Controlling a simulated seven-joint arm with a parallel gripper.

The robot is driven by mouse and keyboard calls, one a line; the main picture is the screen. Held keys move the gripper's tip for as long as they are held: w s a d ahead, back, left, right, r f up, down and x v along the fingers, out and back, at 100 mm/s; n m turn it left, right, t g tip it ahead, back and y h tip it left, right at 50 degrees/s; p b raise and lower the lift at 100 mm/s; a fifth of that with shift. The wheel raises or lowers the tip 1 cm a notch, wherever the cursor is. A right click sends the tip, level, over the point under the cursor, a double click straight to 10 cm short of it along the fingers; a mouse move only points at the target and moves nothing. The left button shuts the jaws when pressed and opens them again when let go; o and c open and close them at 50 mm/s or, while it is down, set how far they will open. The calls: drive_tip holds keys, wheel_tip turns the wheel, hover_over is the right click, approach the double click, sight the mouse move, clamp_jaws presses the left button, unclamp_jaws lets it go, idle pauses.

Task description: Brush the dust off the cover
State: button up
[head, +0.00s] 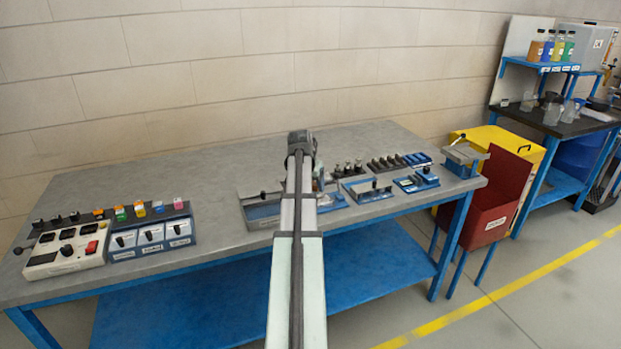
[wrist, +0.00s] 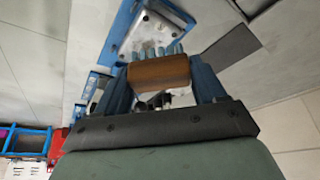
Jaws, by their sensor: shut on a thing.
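My gripper (wrist: 160,82) is shut on a brush with a brown wooden handle (wrist: 158,73) and blue bristles, seen in the wrist view. The bristles point at a blue-edged grey plate (wrist: 128,32), which looks like the cover, with pale dust-like patches near the bristle tips. I cannot tell whether the bristles touch it. In the head view, a blue edge (head: 333,201) shows just right of my arm, probably the same plate. My arm hides the brush and the gripper's fingers there.
The grey workbench (head: 215,185) carries a switch panel (head: 65,255) and blue switch boxes (head: 150,240) at left. A grey tray (head: 262,212) lies left of my arm. Blue fixtures (head: 367,190) and dark-topped parts stand at right. A red bin (head: 495,205) stands beyond the bench's right end.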

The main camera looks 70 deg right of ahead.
sight(330, 199)
wheel_tip(330, 199, down, 4)
drive_tip(key=shift+r, duration=0.15)
drive_tip(key=shift+s+d+f, duration=0.2)
drive_tip(key=shift+s+d, duration=0.35)
drive_tip(key=shift+c, duration=0.3)
drive_tip(key=shift+s+d, duration=2.1)
drive_tip(key=shift+w+a, duration=2.65)
drive_tip(key=shift+a, duration=0.1)
drive_tip(key=shift+d, duration=0.35)
drive_tip(key=shift+s+d, duration=2.45)
drive_tip(key=shift+s, duration=0.05)
drive_tip(key=shift+w+a, duration=2.5)
drive_tip(key=shift+a, duration=0.1)
drive_tip(key=shift+w+r, duration=0.1)
drive_tip(key=shift+r, duration=4.05)
